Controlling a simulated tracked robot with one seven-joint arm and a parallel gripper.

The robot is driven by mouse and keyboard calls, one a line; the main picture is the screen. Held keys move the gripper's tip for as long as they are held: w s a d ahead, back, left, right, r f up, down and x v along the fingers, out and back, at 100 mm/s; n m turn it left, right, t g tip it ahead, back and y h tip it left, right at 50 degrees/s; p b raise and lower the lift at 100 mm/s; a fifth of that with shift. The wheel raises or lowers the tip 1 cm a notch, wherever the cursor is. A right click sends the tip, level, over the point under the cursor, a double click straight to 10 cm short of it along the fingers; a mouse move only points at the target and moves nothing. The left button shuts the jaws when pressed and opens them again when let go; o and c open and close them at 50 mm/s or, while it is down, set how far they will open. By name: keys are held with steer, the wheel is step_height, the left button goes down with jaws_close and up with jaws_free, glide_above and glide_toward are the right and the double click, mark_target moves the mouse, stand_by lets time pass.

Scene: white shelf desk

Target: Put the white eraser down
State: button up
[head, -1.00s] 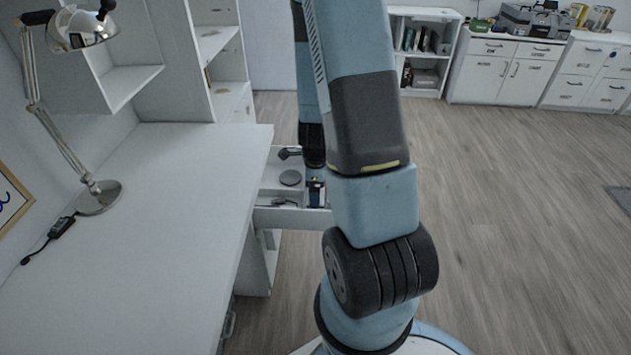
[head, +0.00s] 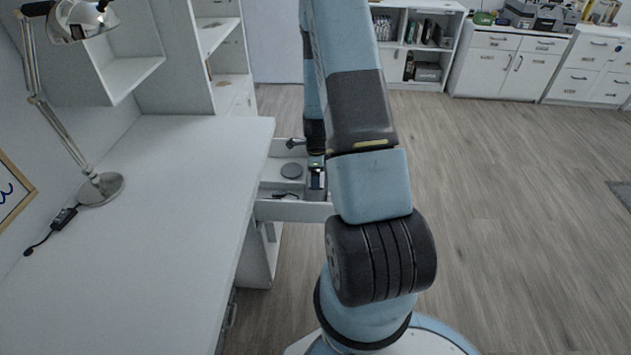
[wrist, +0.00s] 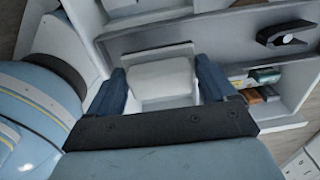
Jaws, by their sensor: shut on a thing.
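The white eraser (wrist: 160,80) sits between the two dark blue fingers of my gripper (wrist: 162,84) in the wrist view. The gripper is shut on it. The eraser is too small and too covered there to make out clearly. Whether it touches the drawer floor cannot be told.
Open wooden floor (head: 520,220) lies to the right.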

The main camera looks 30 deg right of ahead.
steer(key=shift+w+d+f, duration=0.15)
steer(key=shift+w+f, duration=0.1)
steer(key=shift+f, duration=1.6)
steer(key=o, duration=1.2)
steer(key=shift+r, duration=0.15)
